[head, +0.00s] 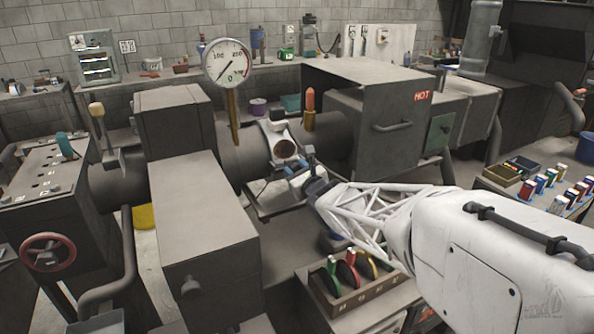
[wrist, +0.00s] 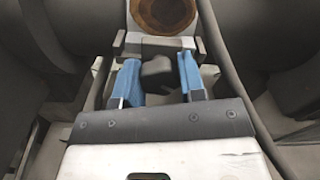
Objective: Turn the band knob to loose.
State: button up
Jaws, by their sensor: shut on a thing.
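A pale band with a round brown opening (head: 285,148) sits around the dark horizontal tube (head: 245,145) near the middle of the head view. In the wrist view the brown opening (wrist: 162,12) shows at the top. A small dark knob (wrist: 157,70) stands just below it, between the two blue fingers of my gripper (wrist: 159,80). My gripper is shut on this knob. In the head view my gripper (head: 299,168) is at the front of the band, and its fingers hide the knob. No knob marking can be read.
A round gauge (head: 227,62) stands on a post left of the band, and an orange-tipped handle (head: 310,108) stands right of it. A box marked HOT (head: 365,95) is behind on the right. A tray with coloured discs (head: 348,285) lies below my arm.

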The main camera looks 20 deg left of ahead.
jog(key=shift+n, duration=0.6)
dwell(0.5)
jog(key=o, duration=0.9)
jog(key=shift+o, duration=0.2)
jog(key=shift+s+d, duration=0.1)
jog(key=shift+d, duration=0.05)
jog(key=v, duration=0.7)
jog(key=shift+d, duration=0.2)
jog(key=shift+s+r, duration=0.1)
jog(key=shift+s, duration=0.05)
